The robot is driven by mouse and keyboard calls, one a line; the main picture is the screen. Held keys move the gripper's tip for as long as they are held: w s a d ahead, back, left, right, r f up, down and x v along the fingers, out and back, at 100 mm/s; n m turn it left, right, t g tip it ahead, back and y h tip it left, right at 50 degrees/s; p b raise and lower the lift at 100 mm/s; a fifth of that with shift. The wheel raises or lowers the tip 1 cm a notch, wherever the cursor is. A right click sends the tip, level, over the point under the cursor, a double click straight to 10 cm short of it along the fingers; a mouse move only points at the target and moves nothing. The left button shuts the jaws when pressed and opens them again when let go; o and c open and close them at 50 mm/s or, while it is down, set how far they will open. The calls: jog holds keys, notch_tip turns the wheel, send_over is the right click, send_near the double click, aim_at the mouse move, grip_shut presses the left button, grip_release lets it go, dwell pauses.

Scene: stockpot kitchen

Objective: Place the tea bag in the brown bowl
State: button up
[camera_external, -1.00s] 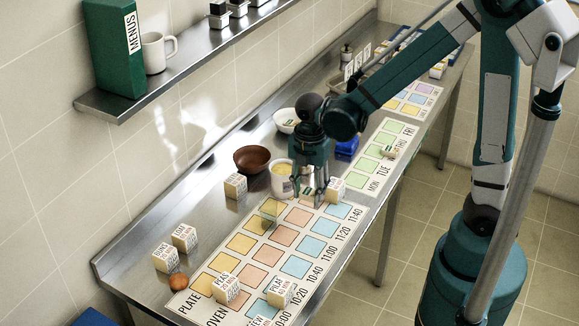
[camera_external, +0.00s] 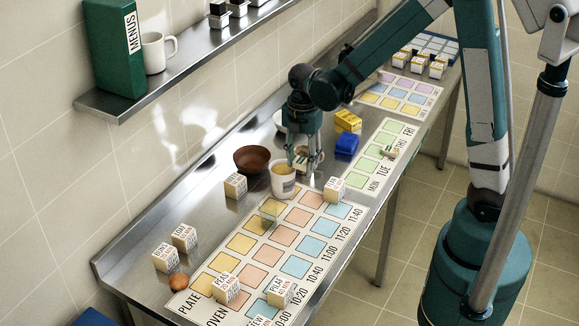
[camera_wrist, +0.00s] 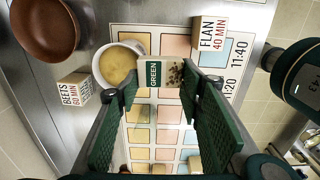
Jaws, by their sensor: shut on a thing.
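The tea bag (camera_wrist: 153,72), pale with a GREEN label and dark specks, is between my fingertips in the wrist view. My gripper (camera_wrist: 160,80) is shut on it. In the external view my gripper (camera_external: 308,164) hangs just right of the cup, and the tea bag is hard to make out there. The brown bowl (camera_external: 251,160) stands on the steel counter to the left of my gripper. It also shows at the upper left of the wrist view (camera_wrist: 45,30), and its visible inside looks empty.
A white cup of yellow content (camera_external: 284,183) stands between the brown bowl and my gripper. The BEETS block (camera_external: 235,186) and FLAN block (camera_external: 334,189) stand nearby. A blue box (camera_external: 346,147) and yellow box (camera_external: 348,121) are at the right. A white bowl (camera_external: 280,121) is partly hidden.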

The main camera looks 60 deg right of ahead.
jog(key=w+d+r+p, duration=0.1)
jog(key=w+d+p, duration=0.1)
jog(key=d, duration=0.4)
jog(key=shift+w+d, duration=0.15)
jog(key=shift+w, duration=0.45)
jog(key=shift+w, duration=0.1)
jog(key=w+a+f+p, duration=0.1)
jog(key=w+a, duration=0.1)
jog(key=w, duration=0.7)
jog(key=w+a+f+p, duration=0.1)
jog(key=w+a+f, duration=0.1)
jog(key=w, duration=0.8)
jog(key=shift+a+p, duration=0.25)
jog(key=shift+p, duration=0.15)
jog(key=shift+f, duration=0.1)
